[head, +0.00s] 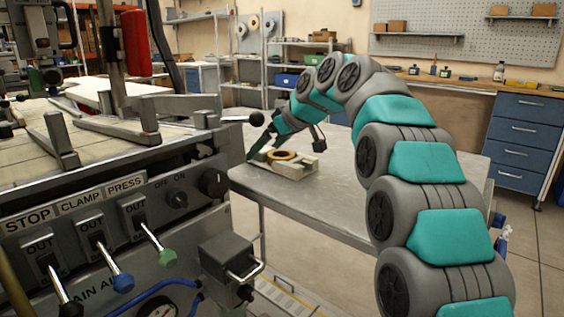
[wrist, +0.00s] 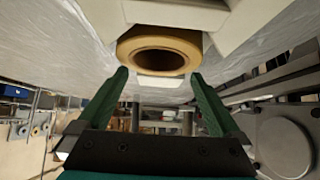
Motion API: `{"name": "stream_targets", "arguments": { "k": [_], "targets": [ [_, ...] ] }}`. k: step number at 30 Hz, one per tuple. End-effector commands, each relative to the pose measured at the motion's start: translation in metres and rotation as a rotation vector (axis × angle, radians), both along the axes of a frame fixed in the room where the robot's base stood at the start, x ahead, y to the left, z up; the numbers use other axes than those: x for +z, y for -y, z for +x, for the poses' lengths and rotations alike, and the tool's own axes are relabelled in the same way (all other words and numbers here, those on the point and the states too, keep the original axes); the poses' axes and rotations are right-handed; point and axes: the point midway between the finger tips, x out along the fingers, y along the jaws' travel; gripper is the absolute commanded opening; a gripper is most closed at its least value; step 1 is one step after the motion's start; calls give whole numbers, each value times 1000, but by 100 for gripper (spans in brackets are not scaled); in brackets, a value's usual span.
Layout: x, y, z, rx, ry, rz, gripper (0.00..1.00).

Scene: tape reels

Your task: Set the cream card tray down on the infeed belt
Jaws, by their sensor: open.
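A cream tray-like piece (head: 292,169) rests on the grey metal table (head: 350,170). A tan tape reel (head: 283,155) lies on it. My gripper (head: 284,158) is over the piece, with its fingers pointing down and spread to either side of the reel. In the wrist view the green fingers of my gripper (wrist: 160,76) are apart, with nothing clamped between them. The reel (wrist: 158,50) lies just beyond the fingertips, and the cream piece (wrist: 180,13) shows behind it. I cannot tell whether the fingers touch either one. I cannot clearly pick out the infeed belt.
A machine (head: 130,200) with levers and knobs fills the left side, close to the table. A black ball-ended lever (head: 256,118) juts toward my arm. The table right of the cream piece is clear. A blue drawer cabinet (head: 515,140) stands at the right.

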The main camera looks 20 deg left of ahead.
Motion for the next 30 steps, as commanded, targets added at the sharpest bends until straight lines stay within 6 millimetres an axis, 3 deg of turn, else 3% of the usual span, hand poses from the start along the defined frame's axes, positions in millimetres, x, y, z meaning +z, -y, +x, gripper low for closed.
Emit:
{"name": "stream_targets", "arguments": {
  "k": [2,28,30],
  "targets": [
    [0,0,0,0,0,0,99],
    [1,0,0,-1,1,1,1],
    [1,0,0,-1,1,1,0]
  ]
}}
